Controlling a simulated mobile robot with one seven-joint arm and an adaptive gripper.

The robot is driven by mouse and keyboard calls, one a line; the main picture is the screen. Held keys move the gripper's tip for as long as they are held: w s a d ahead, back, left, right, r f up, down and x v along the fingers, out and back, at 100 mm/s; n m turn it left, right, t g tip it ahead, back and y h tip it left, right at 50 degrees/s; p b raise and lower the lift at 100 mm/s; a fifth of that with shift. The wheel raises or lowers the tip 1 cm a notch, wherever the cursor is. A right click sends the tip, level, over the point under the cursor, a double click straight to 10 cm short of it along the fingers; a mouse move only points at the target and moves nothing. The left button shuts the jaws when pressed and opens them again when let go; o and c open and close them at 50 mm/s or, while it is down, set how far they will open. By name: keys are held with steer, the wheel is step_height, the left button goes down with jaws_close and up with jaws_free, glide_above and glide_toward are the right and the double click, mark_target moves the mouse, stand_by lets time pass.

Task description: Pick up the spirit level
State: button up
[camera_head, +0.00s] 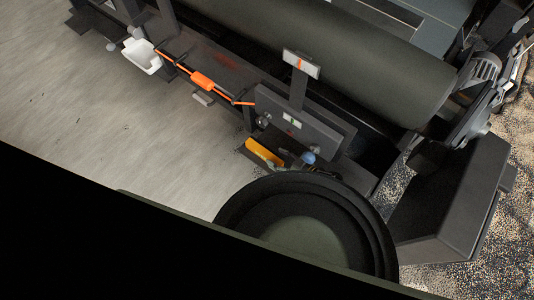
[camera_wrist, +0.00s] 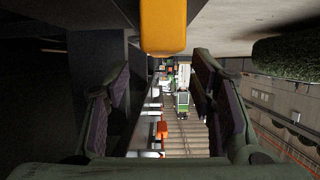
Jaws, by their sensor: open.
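A yellow-orange block, which looks like the spirit level (camera_head: 264,152), lies at the foot of the dark machine in the head view, just beyond a large dark round shape. In the wrist view a yellow-orange block (camera_wrist: 163,26) shows at the top centre, cut off by the picture's edge; it looks like the same thing. My gripper (camera_wrist: 163,92) is open, with one finger at each side of the wrist view. The block lies above the gap between the fingers in the picture, not visibly gripped. My gripper's fingers cannot be made out in the head view.
A dark machine with a large roller (camera_head: 350,50) runs across the head view. An orange handle on a cord (camera_head: 203,81) and a white container (camera_head: 141,56) are along its side. Grey floor (camera_head: 90,110) is open at left. Speckled granules (camera_head: 440,278) lie at right.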

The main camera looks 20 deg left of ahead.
steer(key=x, duration=0.7)
steer(key=shift+a+f, duration=0.2)
steer(key=shift+a, duration=0.05)
steer(key=shift+c, duration=0.2)
jaws_close()
